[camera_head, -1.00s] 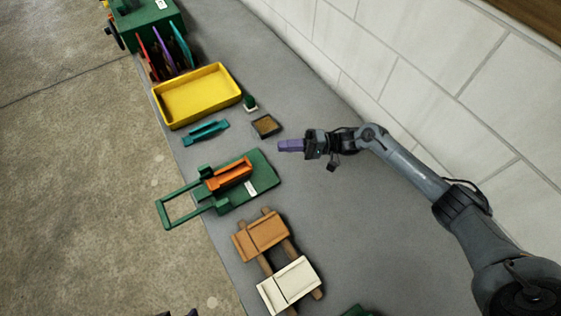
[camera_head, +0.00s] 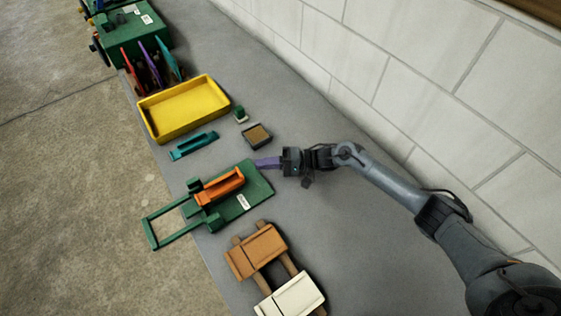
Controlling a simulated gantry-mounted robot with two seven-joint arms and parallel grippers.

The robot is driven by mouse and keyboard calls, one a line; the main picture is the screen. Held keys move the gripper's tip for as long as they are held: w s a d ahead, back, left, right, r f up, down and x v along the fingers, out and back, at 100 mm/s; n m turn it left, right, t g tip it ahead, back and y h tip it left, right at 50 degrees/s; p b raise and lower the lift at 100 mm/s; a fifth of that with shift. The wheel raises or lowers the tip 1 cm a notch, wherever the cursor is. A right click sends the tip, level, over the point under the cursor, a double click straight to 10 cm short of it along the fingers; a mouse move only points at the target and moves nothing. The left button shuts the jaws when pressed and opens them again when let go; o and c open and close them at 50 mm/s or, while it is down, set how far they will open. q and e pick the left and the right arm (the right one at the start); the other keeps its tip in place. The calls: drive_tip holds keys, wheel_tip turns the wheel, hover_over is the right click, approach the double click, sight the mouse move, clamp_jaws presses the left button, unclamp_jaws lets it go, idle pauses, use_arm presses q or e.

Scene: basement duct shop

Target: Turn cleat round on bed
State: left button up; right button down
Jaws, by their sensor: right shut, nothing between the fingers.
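An orange block-like piece (camera_head: 220,187), apparently the cleat, lies on the green bed (camera_head: 256,194), lengthwise from lower left to upper right. The bed has a green frame-shaped handle (camera_head: 167,222) at its left end and a small white label. My right gripper (camera_head: 258,163), with purple fingers, is shut and empty. It shows at the bed's upper right corner, to the right of the orange piece and apart from it. I cannot tell its height over the bed. My left gripper is not in view.
A teal piece (camera_head: 194,145) and a yellow tray (camera_head: 143,119) lie above the bed. A small brown-topped box (camera_head: 257,136) and a small green-and-white item (camera_head: 240,114) are close by. Wooden supports with tan (camera_head: 256,250) and cream (camera_head: 291,298) blocks stand below. The wall is at right.

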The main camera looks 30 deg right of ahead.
sight(225, 184)
drive_tip(key=a, duration=0.2)
drive_tip(key=s+a+p, duration=0.1)
drive_tip(key=shift+a, duration=0.6)
drive_tip(key=shift+s+a+r+p, duration=0.2)
drive_tip(key=shift+s+a+p, duration=0.05)
drive_tip(key=shift+a+p, duration=0.4)
drive_tip(key=shift+s+a+p, duration=0.15)
drive_tip(key=shift+a+p, duration=0.15)
drive_tip(key=shift+p, duration=0.05)
drive_tip(key=shift+a+f, duration=0.1)
drive_tip(key=shift+f, duration=0.1)
drive_tip(key=shift+d, duration=0.2)
